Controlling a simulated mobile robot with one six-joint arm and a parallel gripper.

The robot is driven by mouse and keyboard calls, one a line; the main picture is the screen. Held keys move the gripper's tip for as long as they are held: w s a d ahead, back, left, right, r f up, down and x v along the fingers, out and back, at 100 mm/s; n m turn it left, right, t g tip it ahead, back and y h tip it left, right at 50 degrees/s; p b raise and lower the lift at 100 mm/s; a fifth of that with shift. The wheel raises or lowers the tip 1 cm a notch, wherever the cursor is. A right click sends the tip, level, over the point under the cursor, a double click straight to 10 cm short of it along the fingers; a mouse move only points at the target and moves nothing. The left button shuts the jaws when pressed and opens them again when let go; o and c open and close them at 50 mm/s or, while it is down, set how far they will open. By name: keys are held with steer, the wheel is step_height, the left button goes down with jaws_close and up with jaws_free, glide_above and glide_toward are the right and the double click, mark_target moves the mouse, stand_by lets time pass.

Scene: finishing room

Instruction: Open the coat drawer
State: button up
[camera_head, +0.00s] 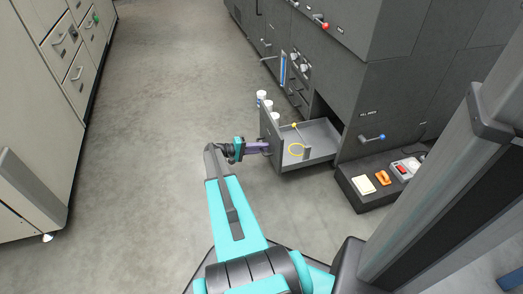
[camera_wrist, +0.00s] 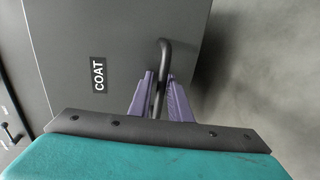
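The coat drawer (camera_head: 312,151) stands pulled out from the dark cabinet, with its inside showing. Its grey front (camera_wrist: 120,40) fills much of the wrist view, with a white-on-black COAT label (camera_wrist: 98,75). The dark bar handle (camera_wrist: 165,55) runs between the purple fingers of my gripper (camera_wrist: 161,78), which lie close on both sides of it. In the head view my gripper (camera_head: 258,147) is at the outer face of the drawer front. The handle is hidden there behind my gripper.
White cups (camera_head: 262,95) stand just beyond the drawer. A low dark platform (camera_head: 362,193) with small items is at the right. The floor (camera_head: 150,120) at the left is clear.

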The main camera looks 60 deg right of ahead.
steer(key=p+v, duration=0.4)
steer(key=v, duration=0.9)
steer(key=shift+w+a, duration=0.1)
steer(key=w+a+r+n+t+p, duration=0.1)
steer(key=w+a+r+p, duration=0.15)
steer(key=a+p, duration=0.35)
steer(key=w+a+r+n+t+h+p, duration=0.1)
steer(key=a+r+n+p, duration=0.1)
steer(key=a+r+p, duration=0.45)
steer(key=w+a+r+n+t+p, duration=0.15)
steer(key=a+p, duration=0.25)
steer(key=a, duration=0.4)
steer(key=s+a+r+n+y+p, duration=0.1)
steer(key=s+a+r+y+p, duration=0.2)
steer(key=a, duration=1)
steer(key=s+a+r+n+t+y+p, duration=0.1)
steer(key=s+a+r+n+y+p, duration=0.1)
steer(key=s+a+p, duration=0.5)
steer(key=s+a+r+n+t+y+p, duration=0.1)
steer(key=s+a+r+y+p, duration=0.3)
steer(key=s+a, duration=0.6)
steer(key=a+n+y+p, duration=0.1)
steer(key=a+y, duration=0.1)
steer(key=a, duration=0.8)
steer(key=shift+y, duration=0.3)
